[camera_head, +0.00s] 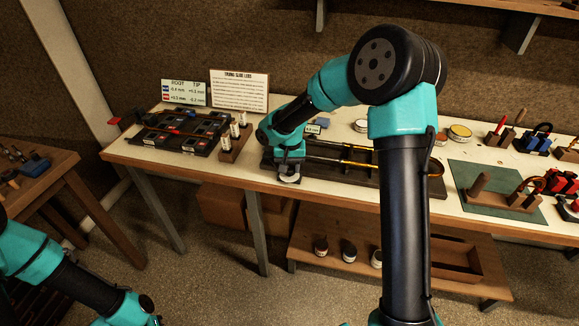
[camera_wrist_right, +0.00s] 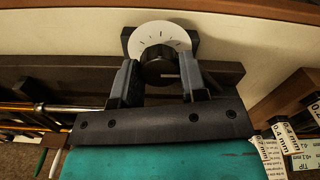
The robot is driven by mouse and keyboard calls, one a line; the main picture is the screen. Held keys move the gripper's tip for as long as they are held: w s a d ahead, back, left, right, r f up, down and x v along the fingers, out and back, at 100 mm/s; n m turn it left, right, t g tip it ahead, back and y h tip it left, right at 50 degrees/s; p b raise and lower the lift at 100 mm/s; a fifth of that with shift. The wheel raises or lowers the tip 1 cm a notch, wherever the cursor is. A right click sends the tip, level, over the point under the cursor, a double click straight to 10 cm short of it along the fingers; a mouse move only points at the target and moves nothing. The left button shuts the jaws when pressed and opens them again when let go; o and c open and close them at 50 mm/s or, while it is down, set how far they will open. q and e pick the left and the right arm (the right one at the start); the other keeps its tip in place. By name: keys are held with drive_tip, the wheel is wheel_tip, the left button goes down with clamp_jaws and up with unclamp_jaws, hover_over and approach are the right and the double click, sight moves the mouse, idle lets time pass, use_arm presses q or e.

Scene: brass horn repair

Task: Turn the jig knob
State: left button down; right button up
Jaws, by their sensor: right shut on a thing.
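The jig knob (camera_wrist_right: 157,70) is dark and round, in front of a white dial plate (camera_wrist_right: 160,32) with tick marks. In the right wrist view my right gripper (camera_wrist_right: 162,80) has one finger on each side of the knob and is shut on it. In the head view the right gripper (camera_head: 289,168) is at the left end of the dark jig (camera_head: 410,186), and the white dial (camera_head: 289,179) shows just below it. The knob itself is hidden there. My left arm shows at the lower left, but its gripper is not in view.
Brass tubes (camera_head: 345,162) lie along the jig. A printed card (camera_head: 240,90) stands behind. A green mat (camera_head: 465,178) with a wooden stand is to the right.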

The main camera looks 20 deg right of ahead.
sight(290, 167)
idle(0.3)
drive_tip(key=o, duration=0.9)
wheel_tip(290, 167, up, 18)
drive_tip(key=shift+f, duration=0.25)
drive_tip(key=shift+f, duration=0.1)
idle(0.5)
